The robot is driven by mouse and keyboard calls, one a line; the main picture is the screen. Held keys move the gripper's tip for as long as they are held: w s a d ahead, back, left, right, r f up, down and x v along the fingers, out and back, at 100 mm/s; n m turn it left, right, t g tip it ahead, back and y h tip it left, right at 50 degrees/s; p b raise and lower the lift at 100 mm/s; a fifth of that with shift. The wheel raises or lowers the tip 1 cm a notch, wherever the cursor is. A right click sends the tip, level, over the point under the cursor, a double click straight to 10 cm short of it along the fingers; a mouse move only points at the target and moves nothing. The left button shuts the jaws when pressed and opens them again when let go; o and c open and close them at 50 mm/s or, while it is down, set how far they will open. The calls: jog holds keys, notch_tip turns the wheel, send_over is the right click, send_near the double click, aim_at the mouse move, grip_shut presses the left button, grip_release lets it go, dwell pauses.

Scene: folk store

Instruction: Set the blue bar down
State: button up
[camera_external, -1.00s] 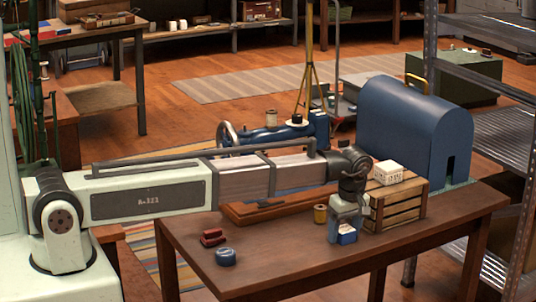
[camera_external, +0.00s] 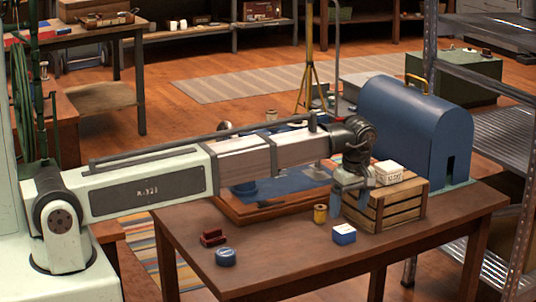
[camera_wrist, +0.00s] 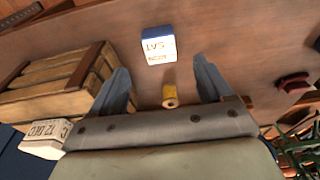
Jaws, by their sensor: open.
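A small box with blue sides and a white, lettered top (camera_external: 344,234) stands on the wooden table in front of the slatted crate. It is the likeliest match for the blue bar. It also shows in the wrist view (camera_wrist: 160,45), upper middle, beyond my fingertips. My gripper (camera_external: 352,195) is raised above the table, over and behind the box, clear of it. In the wrist view its two fingers (camera_wrist: 160,75) are spread wide with nothing held between them.
A slatted wooden crate (camera_external: 384,211) with a white box (camera_external: 389,172) on top stands close by. A yellow spool (camera_external: 320,213) is left of the blue box. The table front (camera_external: 285,262) is clear.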

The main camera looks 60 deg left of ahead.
aim_at(349, 231)
jog(key=shift+d+r, duration=0.2)
jog(key=shift+r, duration=0.85)
jog(key=shift+d+r, duration=0.15)
jog(key=shift+r, duration=0.9)
